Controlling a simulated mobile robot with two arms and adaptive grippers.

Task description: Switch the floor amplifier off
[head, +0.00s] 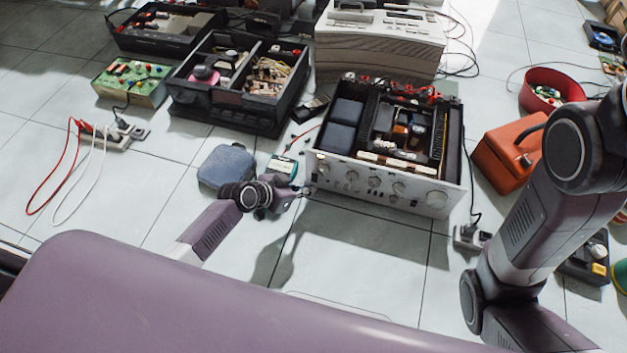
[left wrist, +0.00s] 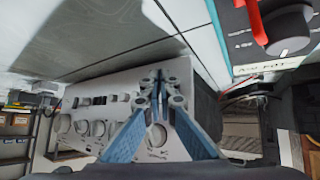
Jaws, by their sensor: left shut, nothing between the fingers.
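The amplifier (head: 387,187) stands on the floor, its top open, with a silver front panel of knobs facing me. My left gripper (head: 304,191) is shut and empty at the left end of that panel. In the left wrist view the shut fingertips (left wrist: 160,78) lie in front of the silver panel (left wrist: 98,90), with several knobs to their left. A small round control (left wrist: 157,140) shows between the fingers. I cannot tell whether the fingers touch the panel, nor the power switch's position. My right arm shows at the right, but its gripper is out of view.
A teal meter (head: 283,165) and a blue-grey pouch (head: 227,167) lie left of the amplifier. A black parts crate (head: 235,117) stands behind them. An orange can (head: 508,153) and a power strip (head: 470,237) are on the right. The floor before the amplifier is clear.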

